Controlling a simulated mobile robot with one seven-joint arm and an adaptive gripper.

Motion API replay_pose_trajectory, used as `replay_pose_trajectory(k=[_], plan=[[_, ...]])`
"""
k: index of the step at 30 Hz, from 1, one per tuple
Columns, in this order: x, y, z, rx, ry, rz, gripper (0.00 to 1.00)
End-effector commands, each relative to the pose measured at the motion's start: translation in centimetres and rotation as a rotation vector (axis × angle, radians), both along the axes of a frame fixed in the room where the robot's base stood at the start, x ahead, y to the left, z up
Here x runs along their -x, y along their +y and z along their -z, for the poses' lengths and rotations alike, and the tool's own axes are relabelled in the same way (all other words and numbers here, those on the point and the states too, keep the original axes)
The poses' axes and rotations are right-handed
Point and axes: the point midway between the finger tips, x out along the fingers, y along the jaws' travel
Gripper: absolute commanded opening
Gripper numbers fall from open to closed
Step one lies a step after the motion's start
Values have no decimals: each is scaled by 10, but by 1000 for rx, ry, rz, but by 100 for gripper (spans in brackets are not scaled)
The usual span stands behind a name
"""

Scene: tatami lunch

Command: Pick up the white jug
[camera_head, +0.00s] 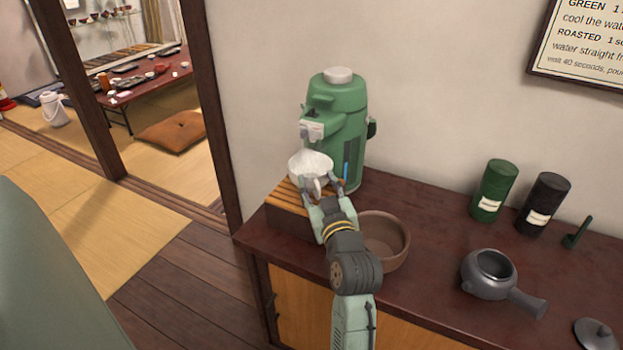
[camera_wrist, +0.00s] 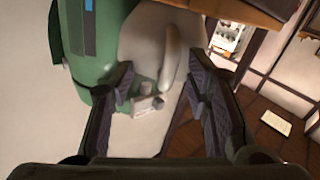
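The white jug (camera_head: 309,163) appears to stand upright on a slatted wooden box (camera_head: 283,195), below the spout of the green dispenser (camera_head: 345,110). My gripper (camera_head: 322,190) reaches it from the front, at its handle side. In the wrist view the jug (camera_wrist: 148,42) shows as a pale rounded body with its handle (camera_wrist: 171,50) towards me. The fingers of my gripper (camera_wrist: 160,84) are spread apart on either side of the handle, with a gap between them. The jug's base is partly hidden by the fingers in the head view.
A brown bowl (camera_head: 397,262) stands just right of my arm. A dark side-handled pot (camera_head: 485,283), a green canister (camera_head: 493,190) and a black canister (camera_head: 543,203) stand further right on the dark red counter (camera_head: 430,230). The dispenser is close behind the jug.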

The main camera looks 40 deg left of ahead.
Motion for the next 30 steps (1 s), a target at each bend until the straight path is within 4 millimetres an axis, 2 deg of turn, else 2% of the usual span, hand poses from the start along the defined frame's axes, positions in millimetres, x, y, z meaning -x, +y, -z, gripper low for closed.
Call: replay_pose_trajectory(k=[2, 17, 30], plan=[[0, 0, 1, 1, 1, -1, 34], [0, 0, 1, 1, 2, -1, 1], [0, 0, 1, 3, 2, 0, 0]])
